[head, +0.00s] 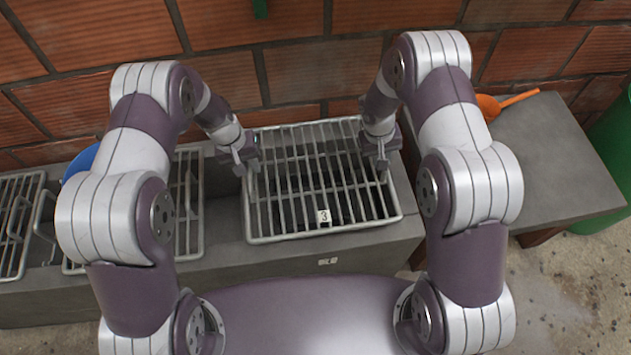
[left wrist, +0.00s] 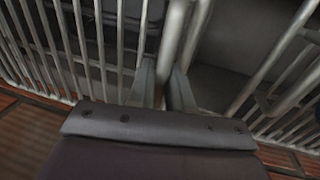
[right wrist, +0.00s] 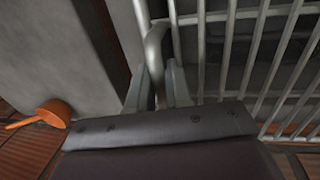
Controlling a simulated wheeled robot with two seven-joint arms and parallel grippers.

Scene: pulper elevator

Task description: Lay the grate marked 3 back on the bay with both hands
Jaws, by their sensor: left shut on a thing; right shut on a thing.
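The grate marked 3 (head: 323,217) is a grey metal frame of parallel bars with a small white tag near its front edge. It is over the bay (head: 226,222) of the dark grey trough; I cannot tell whether it rests on it or hangs just above. My left gripper (head: 247,160) is shut on the grate's left side, and the wrist view shows its fingers on a bar (left wrist: 166,85). My right gripper (head: 381,160) is shut on the right side, and its fingers close on the rounded side bar (right wrist: 155,75). The grate looks roughly level.
Another grate (head: 188,215) lies on the trough to the left, with a further one (head: 15,225) at the far left. A blue round thing (head: 78,163) is partly hidden behind my left arm. A grey bench (head: 550,160) with an orange scoop (head: 488,106) stands right. A brick wall is behind.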

